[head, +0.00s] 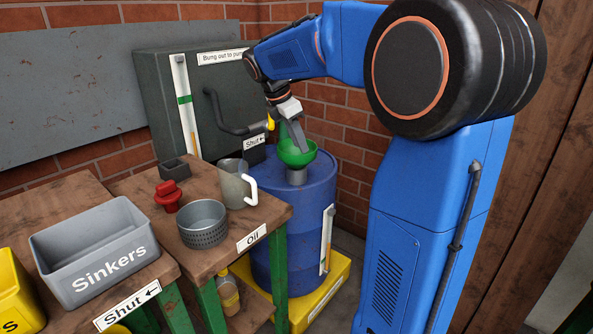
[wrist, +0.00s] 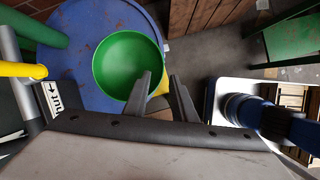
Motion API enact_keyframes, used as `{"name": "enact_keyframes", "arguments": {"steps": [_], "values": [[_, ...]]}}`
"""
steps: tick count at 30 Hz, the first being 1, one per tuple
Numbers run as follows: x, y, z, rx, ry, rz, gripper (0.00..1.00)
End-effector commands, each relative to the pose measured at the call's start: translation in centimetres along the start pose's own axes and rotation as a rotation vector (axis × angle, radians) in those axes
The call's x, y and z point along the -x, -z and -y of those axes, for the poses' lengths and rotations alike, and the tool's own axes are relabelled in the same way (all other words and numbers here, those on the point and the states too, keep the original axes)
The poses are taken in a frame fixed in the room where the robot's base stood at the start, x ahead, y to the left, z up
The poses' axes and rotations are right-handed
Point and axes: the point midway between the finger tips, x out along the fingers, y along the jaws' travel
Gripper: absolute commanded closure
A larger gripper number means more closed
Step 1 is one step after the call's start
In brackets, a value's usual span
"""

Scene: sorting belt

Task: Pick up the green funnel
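The green funnel (head: 290,158) sits upright in the grey neck on top of the blue drum (head: 300,215). My gripper (head: 300,148) points down at the funnel, with its fingers overlapping the bowl in the head view. In the wrist view the funnel (wrist: 120,66) shows as a round green bowl. My gripper (wrist: 160,76) has its two fingers apart there, one over the bowl and one outside its right rim. The rim appears between the fingertips; I cannot tell whether either finger touches it. The funnel's spout is hidden.
A wooden table (head: 150,215) left of the drum holds a clear jug (head: 232,185), a mesh basket (head: 203,222), a red bung (head: 168,195) and a dark block (head: 174,168). A black lever (head: 225,115) and a grey cabinet (head: 150,80) stand behind. The drum stands on a yellow base (head: 325,295).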

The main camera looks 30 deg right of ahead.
Motion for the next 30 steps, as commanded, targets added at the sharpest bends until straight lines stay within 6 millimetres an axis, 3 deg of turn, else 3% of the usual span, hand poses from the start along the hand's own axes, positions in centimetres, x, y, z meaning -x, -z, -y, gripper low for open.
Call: {"name": "enact_keyframes", "arguments": {"steps": [7, 17, 18, 21, 30], "values": [[-3.4, 0.0, 0.1, -0.001, 0.003, 0.000, 0.76], [-4.1, 0.0, 0.1, -0.001, 0.001, 0.000, 0.76], [-4.1, 0.0, 0.1, -0.001, 0.001, 0.000, 0.78], [-4.1, 0.0, 0.1, -0.001, 0.001, 0.000, 1.00], [-4.1, 0.0, 0.1, -0.001, 0.001, 0.000, 1.00]]}}
